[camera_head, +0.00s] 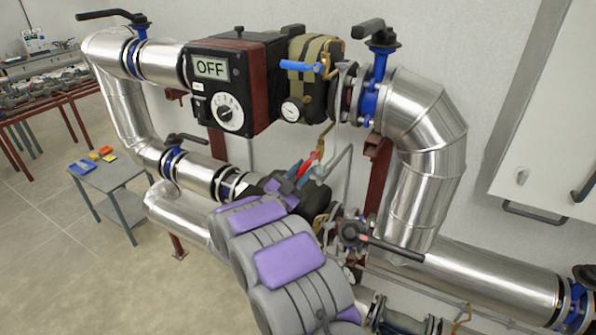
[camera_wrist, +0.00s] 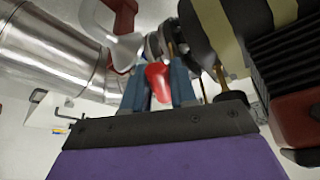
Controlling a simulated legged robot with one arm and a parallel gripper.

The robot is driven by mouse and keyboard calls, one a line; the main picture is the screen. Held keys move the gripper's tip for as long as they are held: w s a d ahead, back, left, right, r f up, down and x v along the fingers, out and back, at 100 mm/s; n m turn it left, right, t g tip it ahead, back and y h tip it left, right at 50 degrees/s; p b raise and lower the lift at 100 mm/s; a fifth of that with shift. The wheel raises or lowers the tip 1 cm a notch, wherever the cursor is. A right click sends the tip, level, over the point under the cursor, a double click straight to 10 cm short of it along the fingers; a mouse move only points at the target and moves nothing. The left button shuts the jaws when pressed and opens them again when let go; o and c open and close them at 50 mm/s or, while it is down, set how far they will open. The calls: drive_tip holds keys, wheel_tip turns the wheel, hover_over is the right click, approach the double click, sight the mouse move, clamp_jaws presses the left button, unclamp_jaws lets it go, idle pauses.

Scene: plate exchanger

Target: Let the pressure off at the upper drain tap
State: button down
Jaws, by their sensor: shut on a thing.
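A red handle (camera_head: 309,164) sits below the black exchanger block, beside a brass tap body (camera_head: 320,147) with a bent grey pipe next to it. My gripper (camera_head: 304,170) has its blue-grey fingers around the red handle. In the wrist view the red handle (camera_wrist: 158,78) shows between the two fingers of my gripper (camera_wrist: 160,90), which is shut on it. The handle's far end and its joint to the tap are partly hidden. Another tap with a blue lever (camera_head: 300,66) is higher up, with its lever lying roughly level.
A control box (camera_head: 228,85) reads OFF. A round gauge (camera_head: 292,111) hangs below the blue lever. Silver pipes with black-levered valves (camera_head: 376,35) stand close on both sides. A small grey table (camera_head: 108,178) is at left, with open floor before it.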

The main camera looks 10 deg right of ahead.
drive_tip(key=shift+r, duration=0.25)
drive_tip(key=c, duration=1.4)
unclamp_jaws()
drive_tip(key=o, duration=0.4)
drive_tip(key=shift+w+d+f, duration=0.1)
drive_tip(key=shift+w+d, duration=0.05)
drive_tip(key=shift+d, duration=0.05)
drive_tip(key=shift+a+f, duration=0.1)
